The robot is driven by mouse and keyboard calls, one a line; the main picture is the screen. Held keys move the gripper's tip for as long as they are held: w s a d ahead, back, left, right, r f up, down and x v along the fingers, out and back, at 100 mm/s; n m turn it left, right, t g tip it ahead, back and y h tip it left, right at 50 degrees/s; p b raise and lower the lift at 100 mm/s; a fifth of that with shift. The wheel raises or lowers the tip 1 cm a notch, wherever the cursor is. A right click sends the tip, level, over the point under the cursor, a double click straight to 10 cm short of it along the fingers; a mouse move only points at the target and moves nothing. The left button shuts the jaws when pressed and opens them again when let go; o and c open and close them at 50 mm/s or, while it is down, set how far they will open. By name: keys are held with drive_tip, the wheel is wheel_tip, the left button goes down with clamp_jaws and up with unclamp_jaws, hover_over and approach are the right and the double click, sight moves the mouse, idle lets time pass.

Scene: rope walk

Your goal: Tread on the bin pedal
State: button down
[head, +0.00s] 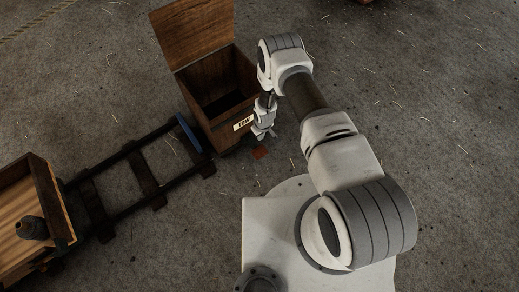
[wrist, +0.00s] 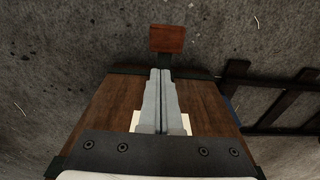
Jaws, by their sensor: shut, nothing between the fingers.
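The bin (head: 222,98) is a dark wooden box with a label reading TOW on its front. Its lid (head: 193,30) stands open, tipped up and back, and the inside is dark. The pedal (head: 260,152) is a small red-brown plate low in front of the bin. It also shows in the wrist view (wrist: 167,38), joined to the bin by a short dark bar. My gripper (head: 263,136) is shut and empty, in front of the bin's label. In the wrist view its fingertips (wrist: 160,72) point toward the pedal and appear apart from it.
A dark rail track (head: 150,178) runs from lower left up to the bin's left side, with a blue bar (head: 188,132) at its end. A wooden cart (head: 62,205) carrying a dark jug (head: 32,228) stands at lower left. The straw-strewn floor at right is clear.

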drive_tip(key=w+r+p, duration=0.1)
drive_tip(key=w+r, duration=0.2)
drive_tip(key=r, duration=0.5)
drive_tip(key=w+r+p, duration=0.2)
drive_tip(key=w+r, duration=0.2)
drive_tip(key=r, duration=0.5)
drive_tip(key=shift+w+d+m+t, duration=0.3)
drive_tip(key=shift+d+m+t, duration=0.05)
drive_tip(key=shift+m+t, duration=0.05)
idle(0.4)
drive_tip(key=d+r+m+t, duration=0.1)
drive_tip(key=d+r, duration=0.2)
drive_tip(key=r, duration=1.5)
drive_tip(key=d+r+m+t, duration=0.1)
drive_tip(key=d+r, duration=0.2)
drive_tip(key=r, duration=1.4)
drive_tip(key=s+d+r+m, duration=0.2)
drive_tip(key=s+d+r, duration=0.2)
drive_tip(key=s+r, duration=1.05)
drive_tip(key=s+d+r+m+t, duration=0.1)
drive_tip(key=s+r, duration=0.2)
drive_tip(key=s, duration=0.4)
drive_tip(key=s+d+r+m+t, duration=0.1)
drive_tip(key=s+r, duration=0.2)
drive_tip(key=s, duration=0.4)
wheel_tip(320, 180, up, 19)
drive_tip(key=p, duration=1.9)
drive_tip(key=shift+h+p, duration=0.3)
